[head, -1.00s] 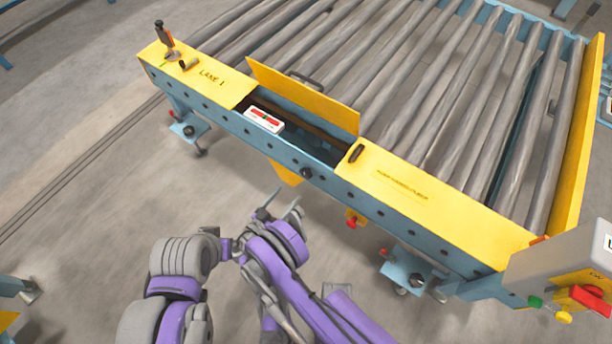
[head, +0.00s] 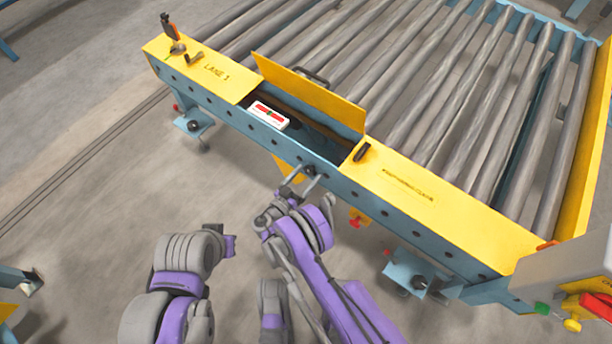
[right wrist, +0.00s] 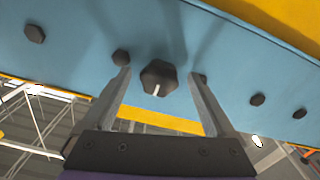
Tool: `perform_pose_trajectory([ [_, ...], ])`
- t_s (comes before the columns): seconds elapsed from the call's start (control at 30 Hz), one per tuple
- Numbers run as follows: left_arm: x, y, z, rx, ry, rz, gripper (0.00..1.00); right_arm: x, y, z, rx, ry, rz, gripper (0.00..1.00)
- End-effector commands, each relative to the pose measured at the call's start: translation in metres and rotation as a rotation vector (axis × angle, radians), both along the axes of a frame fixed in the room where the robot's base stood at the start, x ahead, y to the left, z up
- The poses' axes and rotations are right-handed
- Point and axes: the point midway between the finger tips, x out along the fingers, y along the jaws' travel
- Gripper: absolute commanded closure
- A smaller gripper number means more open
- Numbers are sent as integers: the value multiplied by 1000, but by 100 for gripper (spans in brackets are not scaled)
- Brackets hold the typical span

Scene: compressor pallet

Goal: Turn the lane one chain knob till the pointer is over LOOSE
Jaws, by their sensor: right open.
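The chain knob (right wrist: 159,74) is a dark, many-sided knob on the blue side rail, with a white pointer mark aimed downward in the right wrist view. It also shows small in the head view (head: 309,170). My right gripper (right wrist: 160,80) is open, with one finger on each side of the knob; I cannot tell whether they touch it. In the head view the right gripper (head: 302,182) is at the rail, below the open yellow cover. No LOOSE lettering is readable. My left gripper is not in view; only left arm links show.
The yellow cover flap (head: 310,92) stands open over a recess holding a white box with red labels (head: 269,115). The LANE 1 plate (head: 215,72) is at left. Grey rollers (head: 430,80) lie behind. Several dark bolts (right wrist: 34,33) dot the rail. A grey control box (head: 570,270) is at right.

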Motion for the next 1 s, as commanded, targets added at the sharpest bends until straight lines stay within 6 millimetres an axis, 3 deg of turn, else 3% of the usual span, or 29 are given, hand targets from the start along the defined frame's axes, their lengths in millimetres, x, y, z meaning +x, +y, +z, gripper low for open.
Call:
perform_pose_trajectory([
  [0.2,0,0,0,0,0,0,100,0,0,0,0,0,0,12],
  [0.67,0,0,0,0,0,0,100,0,0,0,0,0,0,94],
  [1.0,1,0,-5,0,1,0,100,0,0,-1,-40,30,-1,96],
])
